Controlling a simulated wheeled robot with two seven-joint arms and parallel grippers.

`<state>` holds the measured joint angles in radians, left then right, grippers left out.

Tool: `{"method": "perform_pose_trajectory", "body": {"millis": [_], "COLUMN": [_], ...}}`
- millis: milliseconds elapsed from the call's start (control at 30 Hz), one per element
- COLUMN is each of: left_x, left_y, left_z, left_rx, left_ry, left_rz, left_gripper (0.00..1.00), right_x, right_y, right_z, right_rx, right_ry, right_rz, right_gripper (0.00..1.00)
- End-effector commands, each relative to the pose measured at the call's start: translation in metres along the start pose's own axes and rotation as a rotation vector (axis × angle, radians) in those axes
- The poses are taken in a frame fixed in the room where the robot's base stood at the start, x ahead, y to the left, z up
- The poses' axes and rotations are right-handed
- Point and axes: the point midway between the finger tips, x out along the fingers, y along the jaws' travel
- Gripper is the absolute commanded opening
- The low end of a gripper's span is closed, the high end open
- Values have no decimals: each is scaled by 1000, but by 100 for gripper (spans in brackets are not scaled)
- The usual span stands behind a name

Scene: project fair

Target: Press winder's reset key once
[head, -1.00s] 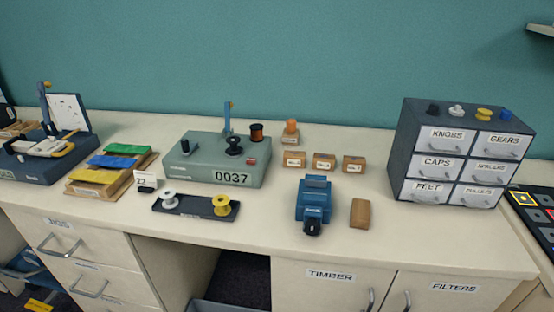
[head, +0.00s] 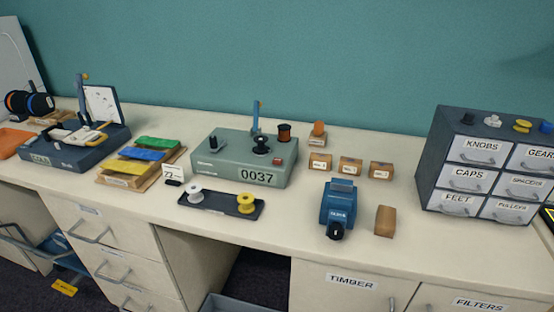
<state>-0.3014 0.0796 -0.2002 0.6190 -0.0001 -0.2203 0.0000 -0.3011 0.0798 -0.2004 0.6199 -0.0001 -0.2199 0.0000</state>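The winder (head: 222,168) is a grey-green box on the bench, left of the picture's middle. Its front counter plate (head: 259,177) reads 0037. A small red key (head: 278,162) sits on its top near the right front corner; I take it for the reset key, though no lettering is readable. A black spindle knob (head: 262,144), a dark knob (head: 212,143) and a blue upright arm (head: 256,117) also stand on it. Neither of my grippers is in view.
A black tray (head: 222,205) with a white and a yellow spool lies in front of the winder. A dark red-brown spool (head: 284,132) stands behind it. Small labelled boxes (head: 350,166) and a blue device (head: 338,203) are to its right. The drawer cabinet (head: 430,160) stands further right.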

Motion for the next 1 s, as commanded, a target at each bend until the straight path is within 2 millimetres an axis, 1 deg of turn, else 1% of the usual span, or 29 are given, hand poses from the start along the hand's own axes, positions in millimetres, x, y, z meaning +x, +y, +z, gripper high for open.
{"method": "perform_pose_trajectory", "body": {"millis": [33, 200, 233, 267, 1000], "left_x": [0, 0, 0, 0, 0], "left_y": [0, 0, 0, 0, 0], "left_z": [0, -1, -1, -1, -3], "left_rx": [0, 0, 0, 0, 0], "left_ry": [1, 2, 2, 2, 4], "left_rz": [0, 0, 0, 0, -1], "left_gripper": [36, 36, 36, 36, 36], "right_x": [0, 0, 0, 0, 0], "right_y": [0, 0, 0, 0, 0], "right_z": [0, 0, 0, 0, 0], "right_rx": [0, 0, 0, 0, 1], "right_ry": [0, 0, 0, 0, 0], "right_rz": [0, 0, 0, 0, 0], "right_gripper": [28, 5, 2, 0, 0]}}
